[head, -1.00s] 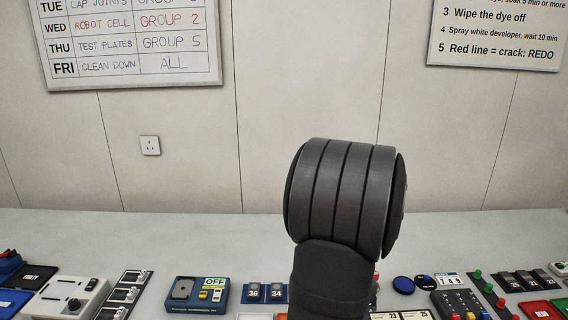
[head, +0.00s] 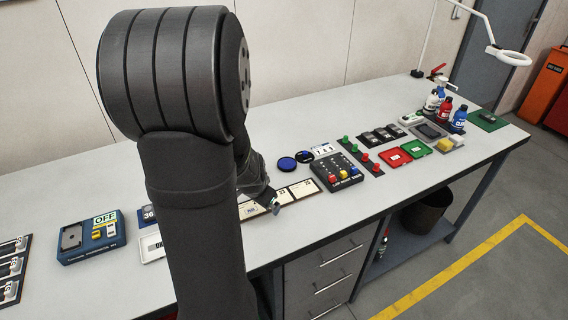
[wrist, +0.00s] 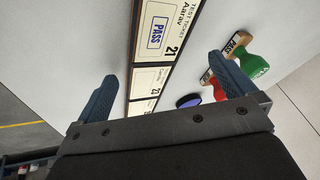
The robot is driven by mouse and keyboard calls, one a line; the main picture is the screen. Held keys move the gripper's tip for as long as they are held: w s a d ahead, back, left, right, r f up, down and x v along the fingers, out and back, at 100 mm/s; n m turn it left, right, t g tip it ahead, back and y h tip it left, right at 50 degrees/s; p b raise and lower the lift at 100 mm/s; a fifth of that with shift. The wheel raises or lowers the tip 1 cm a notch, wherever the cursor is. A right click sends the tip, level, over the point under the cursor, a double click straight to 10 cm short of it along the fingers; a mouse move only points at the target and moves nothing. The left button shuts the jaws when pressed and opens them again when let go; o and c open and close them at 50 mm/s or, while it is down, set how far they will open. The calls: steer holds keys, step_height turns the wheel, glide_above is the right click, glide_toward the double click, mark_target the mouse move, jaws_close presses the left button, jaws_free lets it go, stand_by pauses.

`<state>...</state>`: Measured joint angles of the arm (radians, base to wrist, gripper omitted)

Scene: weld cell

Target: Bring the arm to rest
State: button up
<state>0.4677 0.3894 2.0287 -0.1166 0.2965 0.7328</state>
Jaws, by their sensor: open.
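My gripper (wrist: 163,68) is open and empty in the wrist view, its two dark blue fingers spread wide. Between and beyond them lies a row of test tickets (wrist: 150,75), the largest with a blue PASS mark. A green-handled stamp (wrist: 252,62) and a red-handled stamp (wrist: 216,88) lie beyond the right finger. In the head view my gripper (head: 273,207) shows only in part, low over the ticket row (head: 301,188). My own arm hides most of it and much of the bench's left part.
The bench (head: 425,180) carries a button box (head: 338,172), red (head: 394,158) and green (head: 416,148) trays, several bottles (head: 445,107) and a blue OFF device (head: 91,238). Blue round pads (head: 287,163) lie behind the tickets. A lamp (head: 508,56) overhangs the far right. Bare bench lies behind these.

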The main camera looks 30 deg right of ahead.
steer(key=shift+s+d+r+n+t+h, duration=0.25)
steer(key=shift+s+d+n+t+h, duration=0.15)
steer(key=shift+s+d+n+t, duration=0.35)
steer(key=s+d+r+n+t+h, duration=0.1)
steer(key=s+r+n+t+h, duration=0.3)
steer(key=s+r+t, duration=0.1)
steer(key=shift+r+x, duration=0.15)
steer(key=shift+x, duration=2.3)
steer(key=shift+r+x, duration=0.15)
steer(key=shift+x, duration=2.35)
steer(key=shift+r, duration=0.1)
steer(key=v, duration=0.9)
steer(key=shift+s, duration=0.4)
steer(key=shift+w+a, duration=0.1)
steer(key=x, duration=0.9)
steer(key=shift+w, duration=0.35)
steer(key=shift+s+a+r, duration=0.2)
steer(key=shift+s+r, duration=0.05)
steer(key=shift+s, duration=0.3)
